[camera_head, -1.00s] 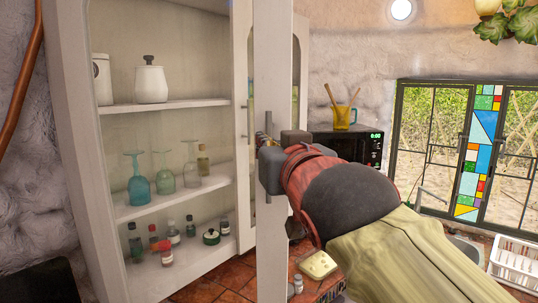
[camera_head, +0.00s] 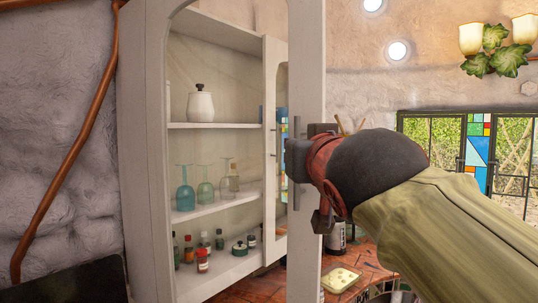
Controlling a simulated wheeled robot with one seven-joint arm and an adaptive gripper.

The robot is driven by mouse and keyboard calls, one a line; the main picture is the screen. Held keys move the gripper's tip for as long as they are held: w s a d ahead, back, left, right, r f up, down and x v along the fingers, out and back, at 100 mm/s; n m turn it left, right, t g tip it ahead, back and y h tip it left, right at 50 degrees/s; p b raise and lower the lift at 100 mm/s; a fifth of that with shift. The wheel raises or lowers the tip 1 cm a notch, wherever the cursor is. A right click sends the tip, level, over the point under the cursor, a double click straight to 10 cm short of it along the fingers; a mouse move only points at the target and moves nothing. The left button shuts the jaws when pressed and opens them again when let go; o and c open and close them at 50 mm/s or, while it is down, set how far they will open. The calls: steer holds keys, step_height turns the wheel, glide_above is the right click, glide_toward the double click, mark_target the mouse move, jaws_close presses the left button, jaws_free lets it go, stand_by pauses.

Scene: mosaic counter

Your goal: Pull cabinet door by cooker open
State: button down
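A white cabinet door with an arched frame (camera_head: 306,240) stands in front of the cabinet shelves (camera_head: 215,126). Its right stile is nearer to me than a second arched door (camera_head: 270,150) behind it, so it appears swung outward. My gripper (camera_head: 297,158) is at the right stile, around mid-height, overlapping its face. My wrist and arm come in from the right.
The shelves hold a white pot (camera_head: 200,105), glasses (camera_head: 186,190) and several small bottles (camera_head: 203,260). A counter (camera_head: 350,262) with a pale sponge-like block (camera_head: 340,279) lies below my arm. A copper pipe (camera_head: 62,160) runs along the left wall. Windows stand at the right.

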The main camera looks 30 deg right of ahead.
steer(key=shift+s+a+r, duration=0.1)
steer(key=shift+a, duration=0.05)
steer(key=c, duration=2.3)
jaws_free()
steer(key=shift+v, duration=5.95)
